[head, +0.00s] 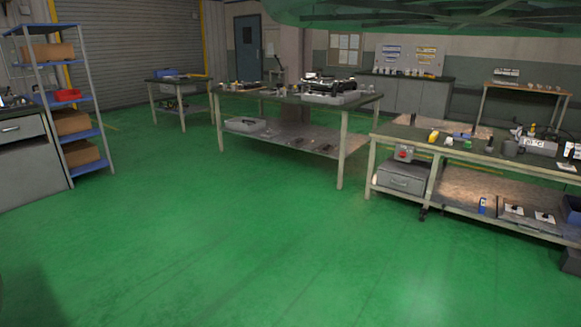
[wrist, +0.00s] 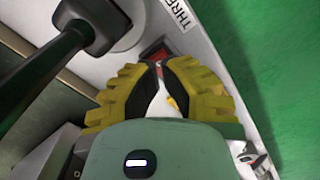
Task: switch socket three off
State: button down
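In the wrist view a red switch (wrist: 154,55) sits on a pale panel (wrist: 203,55), close to a white label (wrist: 180,13) that reads "THREE", cut off by the top edge. My gripper (wrist: 157,66) has yellow ribbed fingers with black pads. Its fingertips are drawn together right at the red switch and partly cover it. Only a narrow pale gap shows between the pads, with nothing held in it. Whether the tips touch the switch, and which way it is tipped, I cannot tell. My gripper is not in the head view.
A black plug with a thick cable (wrist: 90,27) stands left of my fingers. Green floor (wrist: 270,60) shows beyond the panel's right edge. In the head view, a cluttered workbench (head: 385,131) stands at the right and another table (head: 240,91) in the middle. The green floor (head: 230,240) ahead is clear.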

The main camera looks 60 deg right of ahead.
jog(key=shift+f+b, duration=0.9)
dwell(0.3)
jog(key=shift+r, duration=0.15)
jog(key=shift+r+p, duration=1.8)
jog(key=shift+r, duration=1.6)
